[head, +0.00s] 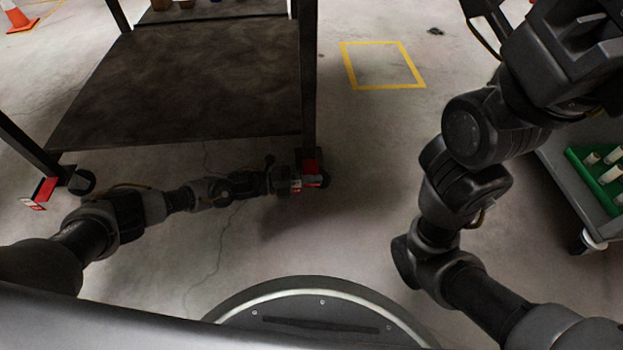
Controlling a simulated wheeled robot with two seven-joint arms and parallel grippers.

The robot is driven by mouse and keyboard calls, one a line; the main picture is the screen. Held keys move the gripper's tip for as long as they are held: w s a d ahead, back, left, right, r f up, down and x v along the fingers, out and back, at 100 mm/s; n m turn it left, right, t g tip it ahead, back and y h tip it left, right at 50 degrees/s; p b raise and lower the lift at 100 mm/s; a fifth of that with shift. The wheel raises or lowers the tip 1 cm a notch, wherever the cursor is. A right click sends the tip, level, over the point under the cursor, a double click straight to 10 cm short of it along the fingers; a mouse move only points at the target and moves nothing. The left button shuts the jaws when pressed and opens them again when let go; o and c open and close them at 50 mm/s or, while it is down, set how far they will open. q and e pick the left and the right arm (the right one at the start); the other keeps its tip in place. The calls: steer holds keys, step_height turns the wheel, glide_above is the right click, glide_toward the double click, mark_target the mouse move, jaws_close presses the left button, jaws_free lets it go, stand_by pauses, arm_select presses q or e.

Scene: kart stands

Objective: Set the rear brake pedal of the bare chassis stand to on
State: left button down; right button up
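A dark metal stand (190,80) with a bare lower shelf stands at the upper left. At the foot of its right front leg is a caster with a red pedal (311,166). A second red pedal (40,194) sits by the left front caster (82,181). My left arm reaches low across the floor from the left. My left gripper (289,182) is right at the right-hand pedal, partly overlapping it; I cannot tell whether it touches. Its fingers are too small and dark to read. My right arm rises at the right; its fingers do not show.
A grey cart (568,182) with a green tray (598,180) of pale cylinders stands at the right edge. A yellow floor square (382,87) lies behind the stand's right side. An orange cone (17,17) is at the top left.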

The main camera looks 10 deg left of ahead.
arm_select(q)
steer(key=shift+w+f+m, duration=0.1)
steer(key=shift+f+m, duration=0.4)
steer(key=shift+a+m, duration=0.1)
steer(key=shift+m, duration=0.3)
steer(key=c, duration=1.6)
jaws_free()
steer(key=a+p, duration=0.1)
steer(key=a, duration=0.2)
steer(key=s+a+p, duration=0.1)
steer(key=a, duration=0.3)
steer(key=s+a+p, duration=0.1)
steer(key=a, duration=0.2)
steer(key=shift+a+p, duration=0.3)
steer(key=shift+p, duration=0.1)
